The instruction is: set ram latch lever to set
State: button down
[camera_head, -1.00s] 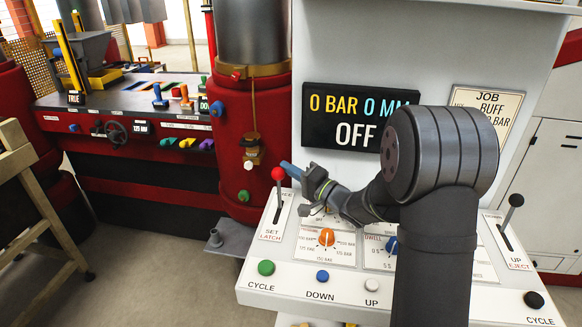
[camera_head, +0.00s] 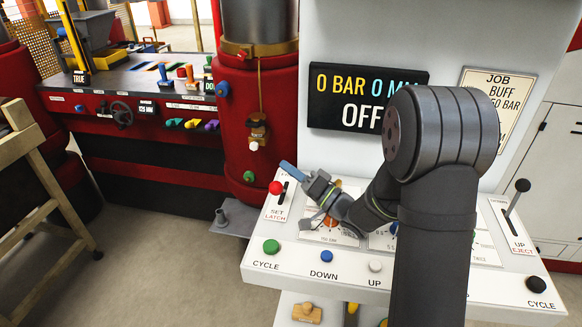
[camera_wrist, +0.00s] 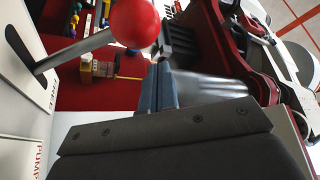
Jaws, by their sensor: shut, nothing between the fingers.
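The ram latch lever (camera_head: 276,187) has a red ball knob and stands at the left end of the white control panel. Its ball lies low in the picture, near the word SET printed below its slot. The wrist view shows the ball (camera_wrist: 135,22) on a grey stem rising from a dark slot. My gripper (camera_head: 286,166) is shut and empty, its blue fingertips just behind and right of the ball. In the wrist view the fingers (camera_wrist: 160,88) end close by the ball; I cannot tell whether they touch it.
Green (camera_head: 271,246), blue (camera_head: 327,256) and white (camera_head: 375,266) buttons line the panel's front edge. A black-knobbed eject lever (camera_head: 522,185) stands at the right. A red press column (camera_head: 258,130) rises behind on the left. The display (camera_head: 362,98) reads OFF.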

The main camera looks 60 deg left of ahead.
jog(key=shift+r, duration=0.1)
dwell(0.3)
jog(key=w+d+r, duration=0.7)
jog(key=d+r, duration=0.2)
jog(key=r, duration=0.1)
jog(key=shift+w+r, duration=0.2)
jog(key=shift+r, duration=0.2)
jog(key=s+a+f, duration=0.5)
jog(key=a+f, duration=0.5)
jog(key=a, duration=0.1)
jog(key=shift+s+m, duration=0.3)
jog(key=shift+d, duration=0.1)
